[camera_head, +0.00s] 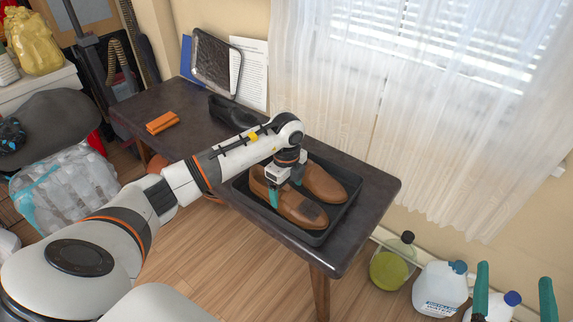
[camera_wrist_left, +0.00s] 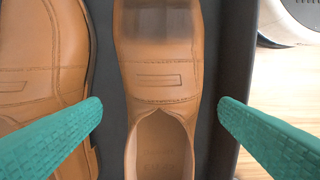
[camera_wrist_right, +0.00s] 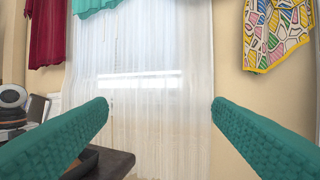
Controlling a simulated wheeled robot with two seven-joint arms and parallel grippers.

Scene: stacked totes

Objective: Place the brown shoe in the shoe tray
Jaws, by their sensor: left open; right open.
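Two brown shoes lie side by side in the black shoe tray (camera_head: 347,212) on the dark table. My left gripper (camera_head: 286,186) is open over the nearer brown shoe (camera_head: 293,208), which has a dark patch at its toe. In the left wrist view its teal fingers appear on either side of this shoe (camera_wrist_left: 158,80), with no visible grip on it. The farther brown shoe (camera_head: 327,186) also shows at the left of the left wrist view (camera_wrist_left: 40,70). My right gripper (camera_head: 515,290) is open and empty at the lower right, away from the table.
A dark mesh tray (camera_head: 214,62) leans on the wall. Several jugs, one with green liquid (camera_head: 391,265), stand on the floor at right.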

